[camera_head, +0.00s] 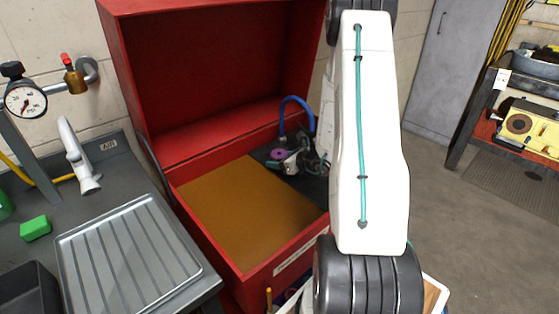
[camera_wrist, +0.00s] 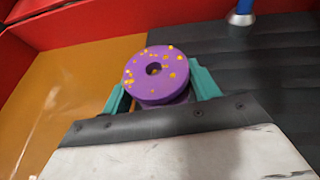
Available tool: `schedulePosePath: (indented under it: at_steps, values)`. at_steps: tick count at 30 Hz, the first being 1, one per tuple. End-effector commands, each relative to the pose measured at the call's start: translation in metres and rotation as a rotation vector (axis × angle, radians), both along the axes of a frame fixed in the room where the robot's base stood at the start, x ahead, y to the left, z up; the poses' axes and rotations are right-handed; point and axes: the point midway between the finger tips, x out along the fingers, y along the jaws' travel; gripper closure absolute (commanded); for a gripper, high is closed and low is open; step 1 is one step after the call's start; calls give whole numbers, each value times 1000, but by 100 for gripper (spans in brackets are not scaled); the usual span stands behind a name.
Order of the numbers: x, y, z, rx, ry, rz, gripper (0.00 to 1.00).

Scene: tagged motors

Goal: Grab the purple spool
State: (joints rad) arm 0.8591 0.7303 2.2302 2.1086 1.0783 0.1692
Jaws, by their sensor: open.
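The purple spool (camera_wrist: 156,74) is a round disc with yellow specks and a dark centre hole. In the wrist view it sits between the two teal fingers of my gripper (camera_wrist: 162,92), which are open on either side of it. I cannot tell whether either finger touches it. In the head view the spool (camera_head: 278,153) shows small inside the red cabinet, just left of my gripper (camera_head: 289,160). What lies under the spool is mostly hidden by the gripper body.
The red cabinet (camera_head: 148,60) has its lid raised and walls around an amber floor (camera_head: 245,210), with a dark ribbed mat (camera_wrist: 265,65) to the right. A blue hose (camera_head: 296,99) rises behind my gripper. A grey bench with a drainboard (camera_head: 130,250) stands left.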

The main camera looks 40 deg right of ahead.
Motion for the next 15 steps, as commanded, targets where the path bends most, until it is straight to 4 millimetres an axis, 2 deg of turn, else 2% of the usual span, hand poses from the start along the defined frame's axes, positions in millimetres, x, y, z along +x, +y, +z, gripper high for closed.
schedulePosePath:
  at_steps: [5, 8, 12, 15]
  values:
    - [1, 0, 0, 0, 0, -1, 40]
    - [0, 0, 0, 0, 0, -1, 62]
    - [0, 0, 0, 0, 1, -1, 100]
    - [0, 0, 0, 0, 1, -1, 100]
